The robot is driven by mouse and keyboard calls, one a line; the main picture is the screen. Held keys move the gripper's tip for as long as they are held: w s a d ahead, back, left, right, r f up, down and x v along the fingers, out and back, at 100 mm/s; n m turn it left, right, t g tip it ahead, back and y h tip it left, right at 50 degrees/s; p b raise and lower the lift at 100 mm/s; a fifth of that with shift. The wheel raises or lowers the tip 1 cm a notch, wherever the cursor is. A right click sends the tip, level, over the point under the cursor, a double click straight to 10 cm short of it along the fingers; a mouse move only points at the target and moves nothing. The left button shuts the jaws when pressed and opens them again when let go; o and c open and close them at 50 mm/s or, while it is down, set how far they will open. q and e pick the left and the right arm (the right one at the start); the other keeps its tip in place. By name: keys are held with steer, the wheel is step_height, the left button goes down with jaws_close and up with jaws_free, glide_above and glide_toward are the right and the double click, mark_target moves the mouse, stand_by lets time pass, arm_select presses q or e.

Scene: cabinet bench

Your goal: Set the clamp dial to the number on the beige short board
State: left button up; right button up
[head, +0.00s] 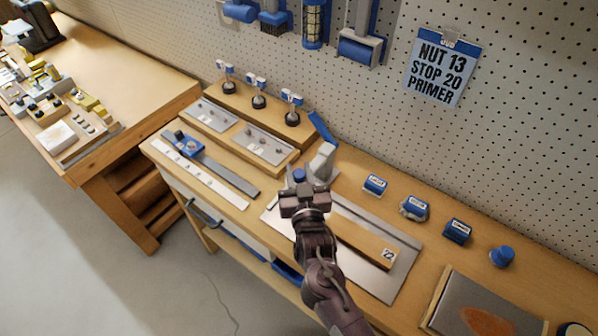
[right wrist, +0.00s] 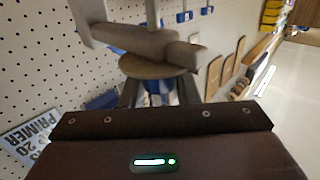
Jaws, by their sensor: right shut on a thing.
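A beige board (head: 362,239) with a label reading what looks like 22 lies on a grey plate (head: 392,287) on the bench. The grey clamp (head: 322,163) with a blue lever stands at the board's far left end. My right gripper (head: 299,180) is at the clamp, shut on its blue dial (head: 299,174). In the right wrist view the grey clamp body (right wrist: 155,48) rises beyond my fingers, with blue (right wrist: 152,86) showing between them. The dial's markings cannot be read. My left gripper is not in view.
A sign (head: 441,70) reading "NUT 13 STOP 20 PRIMER" hangs on the pegboard. Several blue labelled items (head: 415,207) stand along the bench's back. A ruler strip (head: 198,173) and grey bar with a blue slider (head: 183,143) lie left. A framed panel (head: 480,310) lies at right.

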steer(key=shift+n+y, duration=0.4)
steer(key=shift+y, duration=0.1)
steer(key=shift+n+g+y, duration=0.3)
steer(key=shift+n+y, duration=0.2)
steer(key=shift+y, duration=0.4)
steer(key=shift+d+n+g+y, duration=0.1)
steer(key=shift+n+g+y, duration=0.4)
steer(key=shift+n+y, duration=0.5)
steer(key=n+g+y, duration=0.1)
steer(key=y, duration=0.2)
steer(key=shift+w+n+g, duration=0.1)
steer(key=shift+n+g, duration=0.2)
steer(key=shift+f+n+g+y+b, duration=0.1)
steer(key=shift+n+g+y+b, duration=0.4)
steer(key=shift+n+g+y, duration=0.4)
steer(key=shift+n+g+y+b, duration=0.4)
steer(key=shift+g+y, duration=0.1)
steer(key=shift+y, duration=0.1)
steer(key=n+g+y+b, duration=0.1)
steer(key=n+g+b, duration=0.1)
steer(key=g, duration=0.1)
steer(key=n+g+y+b, duration=0.2)
steer(key=g+b, duration=0.1)
steer(key=shift+f+n+y+b, duration=0.1)
steer(key=shift+n+y+b, duration=0.2)
steer(key=shift+b, duration=0.05)
steer(key=shift+r+n+g+b, duration=0.2)
steer(key=shift+n+g+b, duration=0.6)
steer(key=shift+g, duration=0.4)
